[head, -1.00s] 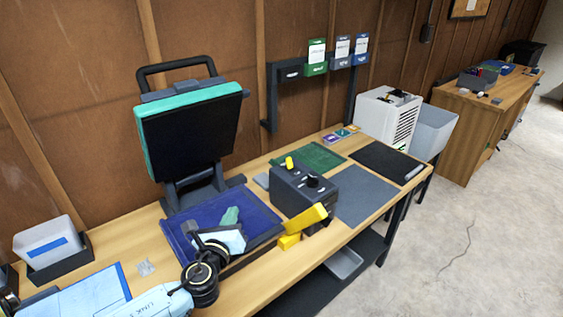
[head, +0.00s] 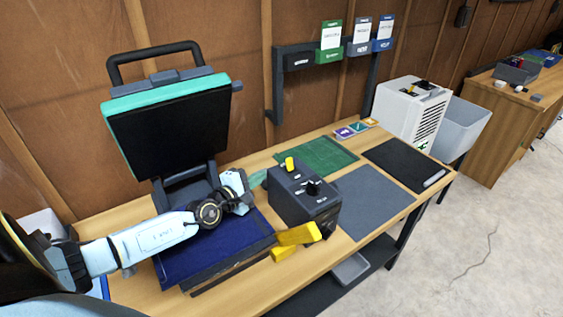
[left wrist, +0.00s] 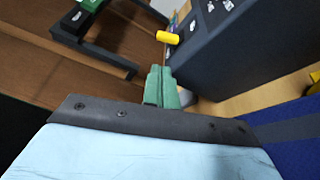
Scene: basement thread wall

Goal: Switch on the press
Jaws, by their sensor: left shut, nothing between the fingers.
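The press stands on the bench, its teal-edged black upper plate (head: 170,125) raised over a dark blue lower plate (head: 225,250). Its dark control box (head: 305,195) stands to the right of the lower plate. My left gripper (head: 257,179) is at the box's left side, shut and empty. Its green fingers (left wrist: 162,88) point toward the box, below and apart from the yellow lever in the wrist picture. My right gripper is out of view.
Yellow blocks (head: 298,235) stick out at the box's front. A green mat (head: 322,155), a grey mat (head: 372,195) and a black mat (head: 405,165) lie to the right. A wall rack (head: 300,62) hangs behind. A white slatted unit (head: 410,110) stands at the bench's far end.

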